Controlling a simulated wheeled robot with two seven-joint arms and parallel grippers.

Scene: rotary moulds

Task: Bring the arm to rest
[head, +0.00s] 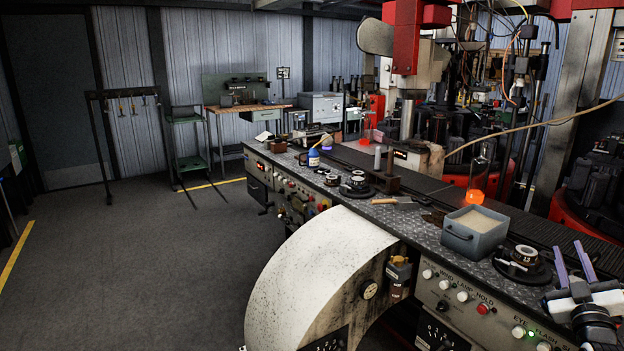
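My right gripper (568,245) is at the lower right, above the right end of the machine's bench top. Its two purple fingers point up and away from me, with a gap between them and nothing seen in it. A black round fitting with a light ring (523,257) lies on the bench just left of the gripper, apart from it in the picture. My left gripper is not in view.
A grey open box (475,232) with pale contents stands on the metal bench top (420,222). A glowing orange glass piece (475,196) is behind it. A large pale curved housing (318,270) rises in front. Open floor (140,270) lies left.

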